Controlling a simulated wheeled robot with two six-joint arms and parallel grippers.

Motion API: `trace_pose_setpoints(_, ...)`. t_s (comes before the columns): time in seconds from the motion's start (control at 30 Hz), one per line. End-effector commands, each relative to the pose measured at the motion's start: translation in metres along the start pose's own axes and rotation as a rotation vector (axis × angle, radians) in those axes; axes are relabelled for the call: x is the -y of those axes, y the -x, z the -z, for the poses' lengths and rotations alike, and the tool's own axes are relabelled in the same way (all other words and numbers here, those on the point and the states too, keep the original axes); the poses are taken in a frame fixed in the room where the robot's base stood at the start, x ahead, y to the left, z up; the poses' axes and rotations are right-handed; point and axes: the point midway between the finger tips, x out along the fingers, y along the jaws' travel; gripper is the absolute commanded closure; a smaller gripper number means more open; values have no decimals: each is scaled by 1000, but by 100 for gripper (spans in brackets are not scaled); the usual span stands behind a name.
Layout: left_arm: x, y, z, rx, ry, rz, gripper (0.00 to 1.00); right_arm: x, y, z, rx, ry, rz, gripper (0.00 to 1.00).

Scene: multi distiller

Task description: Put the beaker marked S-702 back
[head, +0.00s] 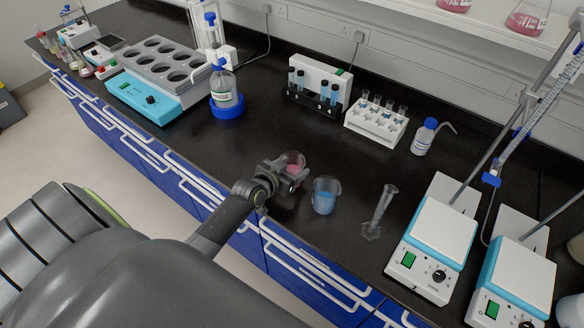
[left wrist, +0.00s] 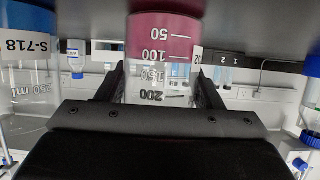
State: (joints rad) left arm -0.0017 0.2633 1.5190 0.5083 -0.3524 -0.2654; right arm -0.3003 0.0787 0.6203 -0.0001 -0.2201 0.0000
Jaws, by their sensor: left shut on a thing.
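A clear beaker with pink liquid (head: 294,158) is at the front of the black bench, between the fingers of my left gripper (head: 285,174). The gripper is shut on it. The left wrist view, which is upside down, shows the pink beaker (left wrist: 160,55) close up with volume marks; only the edge of its label shows, ending in 2, so the full mark cannot be read. A second beaker with blue liquid (head: 325,196) stands to the right, apart; its label S-718 reads in the left wrist view (left wrist: 22,85). My right gripper is out of view.
A graduated cylinder (head: 381,212) and hotplates (head: 434,235) stand to the right. Behind are a tube rack (head: 376,122), a wash bottle (head: 424,136) and a blue-capped bottle (head: 224,88). A shelf (head: 420,25) above holds pink flasks. The bench left of the gripper is clear.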

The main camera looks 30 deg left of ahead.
Motion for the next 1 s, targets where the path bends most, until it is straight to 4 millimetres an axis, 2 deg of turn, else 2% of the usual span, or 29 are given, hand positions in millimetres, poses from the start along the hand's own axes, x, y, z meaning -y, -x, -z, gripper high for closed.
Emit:
trace_pose_setpoints(0.27, 0, -2, -3, -2, 0, 0, 68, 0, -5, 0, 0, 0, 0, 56)
trace_pose_setpoints(0.3, 0, -1, -2, -1, 0, 0, 35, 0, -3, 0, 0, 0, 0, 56)
trace_pose_setpoints(0.43, 0, -1, -2, 0, 0, 0, 18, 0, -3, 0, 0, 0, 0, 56)
trace_pose_setpoints(0.83, 0, 2, 2, 0, 0, 0, 18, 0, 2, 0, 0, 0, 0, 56)
trace_pose_setpoints(1.0, 0, 23, 0, 0, -1, 0, 18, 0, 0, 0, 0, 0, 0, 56)
